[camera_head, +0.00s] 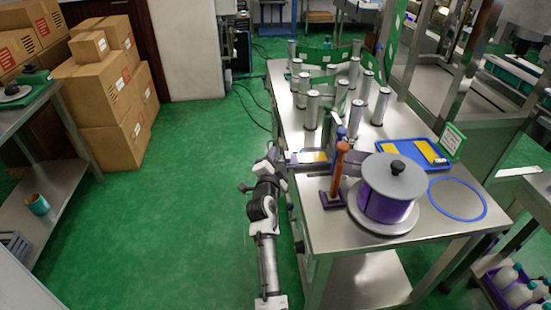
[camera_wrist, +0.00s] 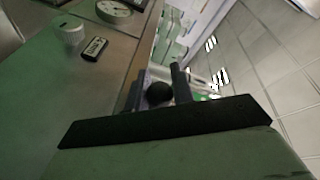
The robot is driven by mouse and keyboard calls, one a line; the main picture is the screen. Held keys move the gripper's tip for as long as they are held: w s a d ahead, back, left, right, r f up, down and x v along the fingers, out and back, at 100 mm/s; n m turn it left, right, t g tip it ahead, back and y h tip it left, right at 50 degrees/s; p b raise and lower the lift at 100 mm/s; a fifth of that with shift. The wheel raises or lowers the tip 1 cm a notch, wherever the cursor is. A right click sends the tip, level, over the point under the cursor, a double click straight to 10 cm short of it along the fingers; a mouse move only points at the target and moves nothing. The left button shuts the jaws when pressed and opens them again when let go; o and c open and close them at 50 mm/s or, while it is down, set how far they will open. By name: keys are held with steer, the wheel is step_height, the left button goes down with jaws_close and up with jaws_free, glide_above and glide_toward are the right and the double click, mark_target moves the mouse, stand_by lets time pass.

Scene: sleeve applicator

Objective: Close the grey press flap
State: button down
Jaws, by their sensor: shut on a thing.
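My gripper (camera_head: 284,165) is at the left edge of the steel worktable, beside a low applicator with a grey and purple body (camera_head: 298,157) and a yellow patch. In the wrist view, the two dark fingers of my gripper (camera_wrist: 158,88) stand on either side of a round black knob (camera_wrist: 160,94), and they are shut on it. The grey press flap cannot be told clearly from the applicator body. Its angle is unclear, and my gripper hides part of that side.
An orange-handled post (camera_head: 339,168) stands close right of the applicator. Beside it is a purple spool (camera_head: 386,205) with a grey lid. A blue tray (camera_head: 411,147) and a blue ring (camera_head: 482,206) lie farther right. Several metal cylinders (camera_head: 312,110) stand behind. Green floor (camera_head: 190,200) is clear at left.

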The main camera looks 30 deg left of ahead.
steer(key=shift+r, duration=0.15)
steer(key=w+d+r+m+g+p, duration=0.1)
steer(key=w+d+r+m+p, duration=0.1)
steer(key=r+m, duration=0.3)
steer(key=w+d+r+m+g+y+p, duration=0.1)
steer(key=w+d+r+m+g+p, duration=0.1)
steer(key=d+r+m, duration=0.3)
steer(key=shift+w+r, duration=0.35)
steer(key=shift+r, duration=1.9)
steer(key=shift+g, duration=0.3)
steer(key=c, duration=1.2)
jaws_free()
steer(key=shift+d, duration=0.1)
